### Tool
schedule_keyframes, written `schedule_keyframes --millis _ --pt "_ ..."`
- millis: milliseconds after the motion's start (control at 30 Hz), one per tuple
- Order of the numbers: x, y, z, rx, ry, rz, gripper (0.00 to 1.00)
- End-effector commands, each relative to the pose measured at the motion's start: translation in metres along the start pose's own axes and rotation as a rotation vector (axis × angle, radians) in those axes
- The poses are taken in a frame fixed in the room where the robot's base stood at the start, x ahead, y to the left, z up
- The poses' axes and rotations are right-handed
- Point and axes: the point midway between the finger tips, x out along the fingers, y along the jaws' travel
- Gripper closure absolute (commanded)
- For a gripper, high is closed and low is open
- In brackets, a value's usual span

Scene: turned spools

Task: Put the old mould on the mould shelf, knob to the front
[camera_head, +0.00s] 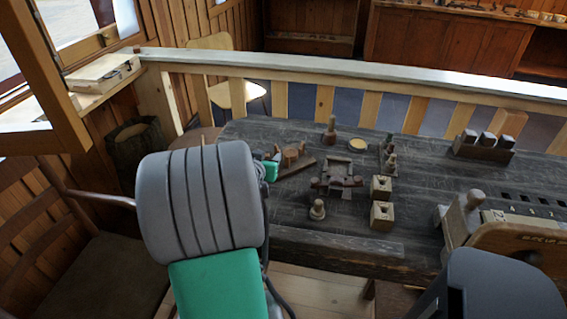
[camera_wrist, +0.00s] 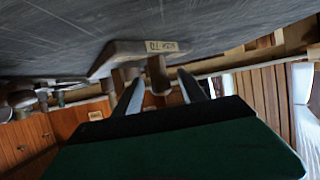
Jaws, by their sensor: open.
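My gripper (camera_wrist: 162,82) is open in the wrist view, its two fingers pointing at a wooden piece with a pale lettered label (camera_wrist: 140,50). A round post or knob (camera_wrist: 158,75) on that piece shows between the fingertips; contact cannot be told. The wrist picture is upside down, with the table top above. In the head view my gripper (camera_head: 271,170) is mostly hidden behind my arm, beside a brown wooden piece (camera_head: 293,154) and a flat bar (camera_head: 298,169) on the dark table. I cannot tell for certain which piece is the old mould, nor which rack is the mould shelf.
A rack (camera_head: 484,151) with three dark-topped blocks stands at the table's right back. Two square blocks (camera_head: 382,215), turned spools (camera_head: 317,209) and a low wooden frame (camera_head: 337,178) stand mid-table. A numbered slotted stand (camera_head: 520,216) is at right. A railing (camera_head: 350,75) runs behind.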

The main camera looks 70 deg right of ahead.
Motion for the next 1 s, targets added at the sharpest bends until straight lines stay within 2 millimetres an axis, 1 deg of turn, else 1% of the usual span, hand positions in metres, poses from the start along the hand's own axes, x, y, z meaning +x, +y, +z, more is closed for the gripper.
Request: schedule_keyframes --millis 100,700,1000 --pt "-0.0004 0.0002 -0.0002 0.000 0.000 0.000 0.51" --pt "-0.0005 0.0012 0.0000 0.000 0.000 0.002 1.00" --pt "-0.0005 0.0016 0.0001 0.000 0.000 0.003 1.00"
